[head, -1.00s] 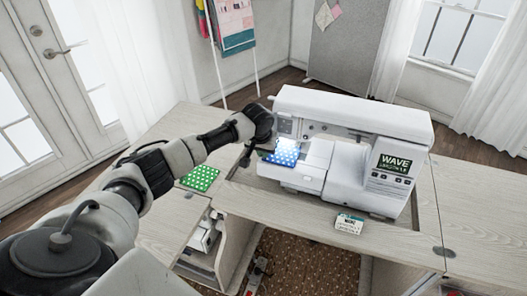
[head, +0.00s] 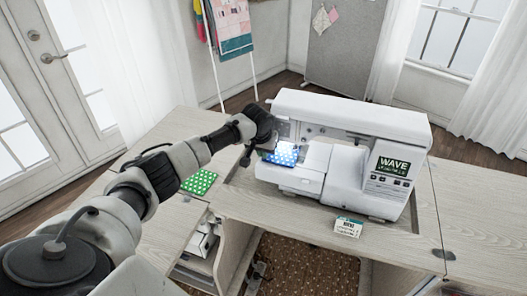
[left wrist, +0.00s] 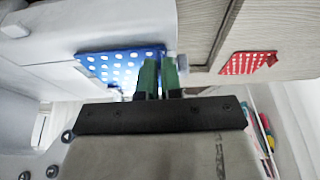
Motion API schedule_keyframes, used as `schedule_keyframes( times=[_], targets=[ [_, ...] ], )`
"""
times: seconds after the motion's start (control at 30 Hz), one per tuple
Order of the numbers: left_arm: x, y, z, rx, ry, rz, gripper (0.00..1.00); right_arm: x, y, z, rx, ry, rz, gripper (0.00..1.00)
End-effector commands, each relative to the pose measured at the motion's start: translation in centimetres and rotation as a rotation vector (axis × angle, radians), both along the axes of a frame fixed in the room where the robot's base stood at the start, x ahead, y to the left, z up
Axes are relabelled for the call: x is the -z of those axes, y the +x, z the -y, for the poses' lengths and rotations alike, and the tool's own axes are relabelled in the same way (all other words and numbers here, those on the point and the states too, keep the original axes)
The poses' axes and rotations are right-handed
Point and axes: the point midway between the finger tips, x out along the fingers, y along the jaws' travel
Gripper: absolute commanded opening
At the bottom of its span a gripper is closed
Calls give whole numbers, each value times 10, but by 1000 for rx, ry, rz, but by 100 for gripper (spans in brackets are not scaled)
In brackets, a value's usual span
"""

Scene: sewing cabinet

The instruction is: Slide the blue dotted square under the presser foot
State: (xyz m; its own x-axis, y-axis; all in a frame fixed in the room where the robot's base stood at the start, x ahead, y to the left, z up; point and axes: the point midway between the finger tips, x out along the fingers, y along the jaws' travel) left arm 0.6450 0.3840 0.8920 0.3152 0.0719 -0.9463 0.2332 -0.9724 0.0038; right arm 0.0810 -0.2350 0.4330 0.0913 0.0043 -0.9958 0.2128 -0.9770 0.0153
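The blue dotted square (head: 284,153) lies at the left end of the white sewing machine (head: 340,135), on its bed beside the lit needle area. It also shows in the left wrist view (left wrist: 112,67). My left gripper (left wrist: 160,76) is at the edge of the square, its green fingers close together with the edge seemingly between them. In the head view the fingertips are mostly hidden behind the wrist. The presser foot is too small and hidden to make out. My right gripper is in neither view.
A green dotted square (head: 199,182) lies on the wooden cabinet top (head: 160,225) left of the machine. A red dotted square (left wrist: 246,63) shows in the left wrist view. A small box (head: 348,227) stands in front of the machine. Bare tabletop lies to the right.

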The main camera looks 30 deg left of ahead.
Motion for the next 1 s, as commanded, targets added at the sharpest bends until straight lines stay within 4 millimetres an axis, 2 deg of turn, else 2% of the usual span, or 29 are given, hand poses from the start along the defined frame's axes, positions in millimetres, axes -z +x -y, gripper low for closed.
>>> schedule_keyframes(
  times=[0.23, 0.53, 0.6, 0.73, 1.0],
  targets=[
    [-2, 0, 0, 0, -1, 0, 0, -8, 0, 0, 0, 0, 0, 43],
    [0, 0, 0, 0, -1, 0, 0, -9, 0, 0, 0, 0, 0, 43],
    [0, 0, 0, 0, -1, 0, 14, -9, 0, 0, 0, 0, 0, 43],
    [0, 0, 0, 0, 0, 0, 34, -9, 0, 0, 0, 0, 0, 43],
    [0, 0, 0, 0, 0, 0, 35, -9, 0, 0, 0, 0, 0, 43]
  ],
)
